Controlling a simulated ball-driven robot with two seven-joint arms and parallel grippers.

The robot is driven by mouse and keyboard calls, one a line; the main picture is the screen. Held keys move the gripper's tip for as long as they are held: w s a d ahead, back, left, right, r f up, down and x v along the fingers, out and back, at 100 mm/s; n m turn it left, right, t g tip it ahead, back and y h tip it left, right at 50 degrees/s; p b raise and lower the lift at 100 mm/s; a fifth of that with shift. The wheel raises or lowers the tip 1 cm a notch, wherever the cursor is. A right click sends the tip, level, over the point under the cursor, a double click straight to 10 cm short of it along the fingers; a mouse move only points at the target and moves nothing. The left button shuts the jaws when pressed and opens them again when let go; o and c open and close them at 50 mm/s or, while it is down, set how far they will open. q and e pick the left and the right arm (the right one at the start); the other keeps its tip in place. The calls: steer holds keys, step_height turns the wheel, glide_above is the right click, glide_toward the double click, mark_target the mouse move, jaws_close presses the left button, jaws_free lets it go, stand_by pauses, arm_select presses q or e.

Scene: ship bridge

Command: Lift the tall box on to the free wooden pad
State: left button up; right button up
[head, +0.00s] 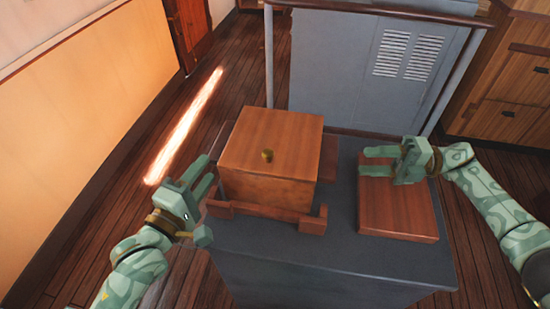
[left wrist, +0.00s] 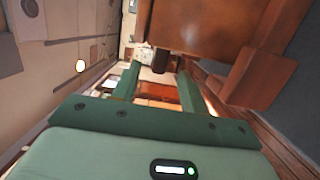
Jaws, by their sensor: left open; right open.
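My left gripper (head: 207,176) is open beside the box's left side. In the left wrist view the box (left wrist: 215,22) fills the upper right, and a dark stub (left wrist: 160,60) shows between and beyond the open fingers (left wrist: 158,78). My right gripper (head: 368,161) is open over the pad's far end, fingers pointing left, apart from the box.
A low wooden bar (head: 262,211) runs along the box's front foot, and a block (head: 328,158) stands at its right. The grey top (head: 320,265) is clear in front. A grey vented cabinet (head: 345,70) and a rail stand behind.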

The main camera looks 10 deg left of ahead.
mark_target(222, 144)
arm_select(q)
steer(key=x, duration=0.8)
steer(key=shift+w+d, duration=0.1)
steer(key=shift+w, duration=0.25)
arm_select(e)
steer(key=a, duration=0.2)
steer(key=s+a, duration=0.1)
steer(key=a, duration=0.5)
steer(key=shift+s+a, duration=0.2)
steer(key=shift+s, duration=0.05)
arm_select(q)
jaws_close()
arm_select(e)
jaws_close()
arm_select(q)
steer(key=shift+f, duration=0.1)
arm_select(e)
steer(key=shift+f, duration=0.2)
steer(key=shift+r, duration=0.1)
